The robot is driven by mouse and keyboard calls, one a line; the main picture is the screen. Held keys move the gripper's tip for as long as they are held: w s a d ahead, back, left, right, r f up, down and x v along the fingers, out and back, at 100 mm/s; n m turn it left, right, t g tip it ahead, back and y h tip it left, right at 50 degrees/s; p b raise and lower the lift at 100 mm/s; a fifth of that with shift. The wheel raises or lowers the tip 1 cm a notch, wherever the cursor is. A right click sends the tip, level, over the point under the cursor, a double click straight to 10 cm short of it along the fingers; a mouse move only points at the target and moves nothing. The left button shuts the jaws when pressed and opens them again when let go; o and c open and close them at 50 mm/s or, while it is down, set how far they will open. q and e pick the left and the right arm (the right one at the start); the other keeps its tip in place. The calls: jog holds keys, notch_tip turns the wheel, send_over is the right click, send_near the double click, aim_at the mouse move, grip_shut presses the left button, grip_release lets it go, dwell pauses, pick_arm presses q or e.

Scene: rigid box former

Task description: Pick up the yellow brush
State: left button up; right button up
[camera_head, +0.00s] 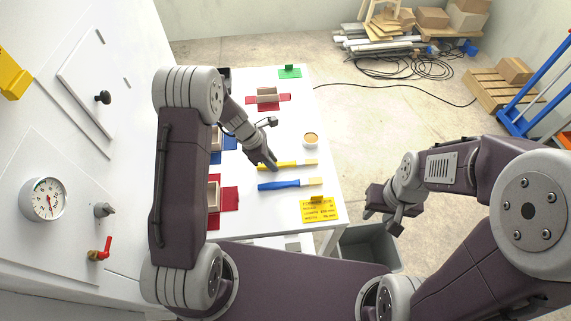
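The yellow brush (292,164) lies on the white table, with its yellow handle to the left and its pale bristle end to the right. My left gripper (270,164) is over the left end of the yellow handle and hides part of it. I cannot tell whether its fingers are apart or closed on the handle. A blue brush (288,184) lies just in front of the yellow one, roughly parallel. My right gripper (379,212) is off the table's right side, away from both brushes; its fingers are too unclear to judge.
The white table (275,215) also holds a round tan-topped cup (311,139), a yellow sign (320,209), red pieces (268,98) with a box and a green piece (289,72). A grey bin (372,246) stands below right. A white panel with knobs and a gauge (43,199) is at left.

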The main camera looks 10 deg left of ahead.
pick_arm(q)
jog(key=shift+s+r, duration=0.1)
jog(key=shift+s, duration=0.05)
grip_shut()
jog(key=shift+r, duration=0.1)
notch_tip(320, 180, up, 4)
jog(key=shift+f, duration=0.1)
jog(key=s+d+r, duration=0.3)
jog(key=d+r, duration=0.4)
jog(key=d, duration=0.4)
jog(key=shift+s, duration=0.2)
jog(key=shift+d, duration=0.1)
dwell(0.7)
